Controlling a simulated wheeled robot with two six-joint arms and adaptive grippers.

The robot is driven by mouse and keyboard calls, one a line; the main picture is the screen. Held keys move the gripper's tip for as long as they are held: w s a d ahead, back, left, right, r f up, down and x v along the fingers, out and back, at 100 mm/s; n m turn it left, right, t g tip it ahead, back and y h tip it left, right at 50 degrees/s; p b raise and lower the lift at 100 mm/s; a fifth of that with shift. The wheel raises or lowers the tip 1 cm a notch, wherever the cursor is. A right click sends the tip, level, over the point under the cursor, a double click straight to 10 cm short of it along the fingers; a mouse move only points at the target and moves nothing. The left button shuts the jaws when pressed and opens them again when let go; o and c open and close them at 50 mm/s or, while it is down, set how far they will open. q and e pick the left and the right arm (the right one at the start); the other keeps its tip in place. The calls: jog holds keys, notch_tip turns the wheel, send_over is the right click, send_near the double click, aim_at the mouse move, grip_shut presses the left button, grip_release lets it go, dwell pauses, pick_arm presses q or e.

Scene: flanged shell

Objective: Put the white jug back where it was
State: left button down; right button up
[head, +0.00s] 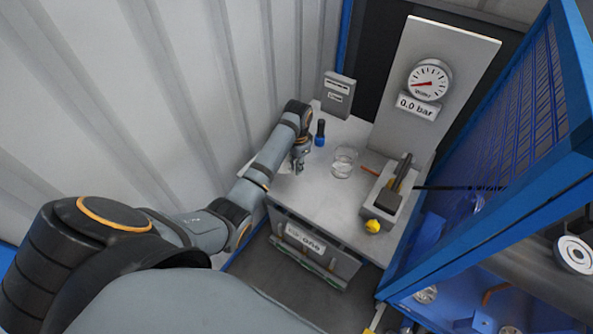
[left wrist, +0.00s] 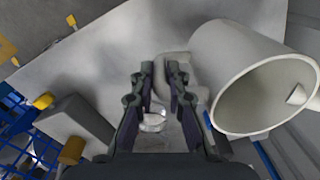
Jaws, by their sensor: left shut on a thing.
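The white jug (left wrist: 225,65) is large at the right of the left wrist view, its open mouth facing lower right in the picture. Its handle side is at the fingers of my left gripper (left wrist: 162,72), which is shut on the jug. In the head view my left gripper (head: 299,165) is over the left part of the grey bench (head: 325,195). There my arm and gripper hide most of the jug; only a pale bit (head: 284,168) shows beside them. I cannot tell whether the jug touches the bench. My right gripper is in neither view.
A glass beaker (head: 345,163) stands right of the gripper. A dark bottle with a blue base (head: 320,133) stands behind it. A grey fixture (head: 388,202) with a yellow knob (head: 373,226) is at the bench's right. A gauge panel (head: 420,95) rises behind; a blue mesh frame (head: 500,150) bounds the right.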

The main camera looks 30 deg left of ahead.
pick_arm(q)
jog(key=shift+w+a+f, duration=0.2)
jog(key=shift+w+f, duration=0.15)
jog(key=shift+f, duration=0.6)
jog(key=shift+w+a+f, duration=0.15)
jog(key=shift+w+f, duration=0.2)
jog(key=shift+f, duration=0.65)
jog(key=shift+w+a+f, duration=0.2)
jog(key=shift+w+f, duration=0.15)
jog(key=shift+f, duration=0.6)
jog(key=c, duration=1.8)
grip_release()
jog(key=shift+s+f, duration=0.1)
jog(key=shift+f, duration=0.05)
jog(key=o, duration=0.5)
jog(key=shift+c, duration=0.2)
jog(key=shift+r, duration=0.25)
notch_tip(320, 180, up, 12)
jog(key=b, duration=0.1)
